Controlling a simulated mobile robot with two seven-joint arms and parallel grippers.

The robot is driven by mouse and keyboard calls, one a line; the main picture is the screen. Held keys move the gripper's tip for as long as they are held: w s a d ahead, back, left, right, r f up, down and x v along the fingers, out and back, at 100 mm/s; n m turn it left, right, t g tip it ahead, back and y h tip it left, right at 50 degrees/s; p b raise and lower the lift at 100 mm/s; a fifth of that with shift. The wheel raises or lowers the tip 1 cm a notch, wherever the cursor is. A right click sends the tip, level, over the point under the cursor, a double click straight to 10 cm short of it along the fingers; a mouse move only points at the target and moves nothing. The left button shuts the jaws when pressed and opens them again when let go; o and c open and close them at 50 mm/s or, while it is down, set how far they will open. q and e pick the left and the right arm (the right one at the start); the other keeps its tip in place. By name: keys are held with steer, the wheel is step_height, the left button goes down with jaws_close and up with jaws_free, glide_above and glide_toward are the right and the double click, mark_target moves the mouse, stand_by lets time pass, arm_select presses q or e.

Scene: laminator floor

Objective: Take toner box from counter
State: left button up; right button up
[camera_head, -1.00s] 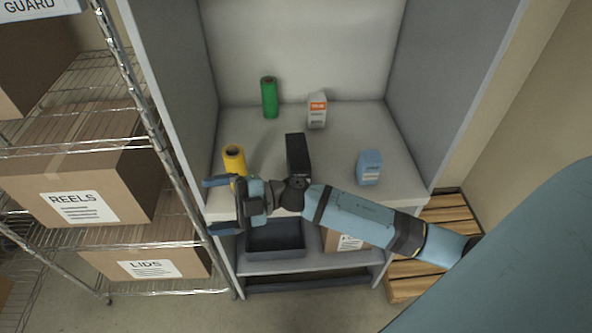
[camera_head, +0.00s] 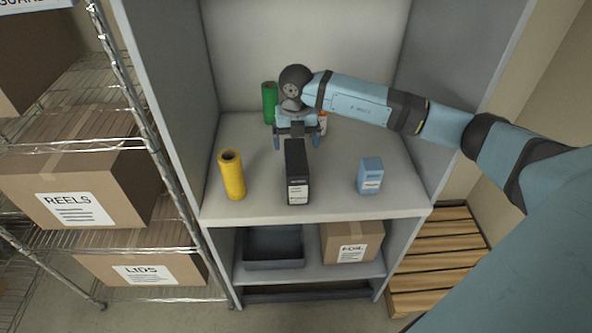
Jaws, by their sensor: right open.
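A tall black box (camera_head: 297,175) with a white label stands upright near the front middle of the counter (camera_head: 335,203). A white box with an orange label (camera_head: 322,122) stands farther back, mostly hidden by my right gripper. A small blue box (camera_head: 370,175) stands at the right. The labels are too small to read, so I cannot tell which is the toner box. My right gripper (camera_head: 297,142) is open, its fingers spread on either side above the black box's far top end. I cannot tell whether it touches the box. My left gripper is out of view.
A yellow roll (camera_head: 231,175) stands left of the black box, and a green roll (camera_head: 269,102) stands behind. Side walls enclose the counter. Below are a dark bin (camera_head: 274,264) and a carton (camera_head: 352,242). A wire rack with boxes (camera_head: 87,200) stands at left.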

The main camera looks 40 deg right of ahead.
mark_target(296, 155)
step_height(296, 155, down, 3)
steer(key=shift+f, duration=0.1)
steer(key=shift+w+d+f+p, duration=0.15)
steer(key=shift+f+p, duration=0.25)
steer(key=shift+f, duration=0.95)
steer(key=shift+w+a+f+p, duration=0.1)
steer(key=shift+f+p, duration=0.25)
steer(key=shift+f, duration=1)
steer(key=c, duration=1.2)
steer(key=shift+c, duration=0.4)
steer(key=shift+w+d+r, duration=0.1)
steer(key=shift+r, duration=0.1)
